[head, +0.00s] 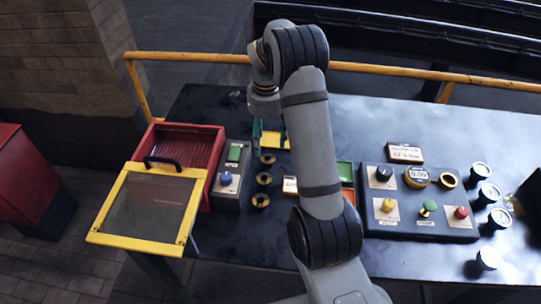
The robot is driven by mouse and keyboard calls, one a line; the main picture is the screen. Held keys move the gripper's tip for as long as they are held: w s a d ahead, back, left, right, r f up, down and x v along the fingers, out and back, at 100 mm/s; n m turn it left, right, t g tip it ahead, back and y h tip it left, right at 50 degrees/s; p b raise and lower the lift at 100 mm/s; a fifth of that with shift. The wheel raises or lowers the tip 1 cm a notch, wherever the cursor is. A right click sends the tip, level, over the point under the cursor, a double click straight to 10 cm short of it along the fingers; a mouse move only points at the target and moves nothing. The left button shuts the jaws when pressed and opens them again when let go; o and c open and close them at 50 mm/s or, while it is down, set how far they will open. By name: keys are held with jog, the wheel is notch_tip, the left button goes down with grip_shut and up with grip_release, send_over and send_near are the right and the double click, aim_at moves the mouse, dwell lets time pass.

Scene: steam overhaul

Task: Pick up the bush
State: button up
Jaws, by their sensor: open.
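Several small dark rings with brass-coloured rims, which look like bushes, stand in a column on the dark bench: a far one (267,158), a middle one (264,179) and a near one (261,201). I cannot tell which of them is the task's bush. My gripper (265,113) hangs beyond the far ring, at the end of my arm.
A red box (208,141) with a yellow-framed lid (187,236) stands left. A grey button box (230,190) flanks the rings. Green and orange trays (346,172) lie partly behind my arm. A control panel (420,228) and gauges stand right. A yellow rail (400,72) runs behind.

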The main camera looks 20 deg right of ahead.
aim_at(268, 158)
notch_tip(268, 158, down, 3)
jog(key=shift+s+d+r, duration=0.1)
jog(key=shift+r, duration=0.05)
jog(key=shift+f+p, duration=0.3)
jog(key=shift+f, duration=0.3)
notch_tip(268, 158, down, 5)
jog(key=shift+r+p, duration=0.1)
jog(key=shift+p, duration=0.75)
jog(key=c, duration=0.3)
jog(key=c, duration=1.1)
jog(key=shift+c, duration=0.3)
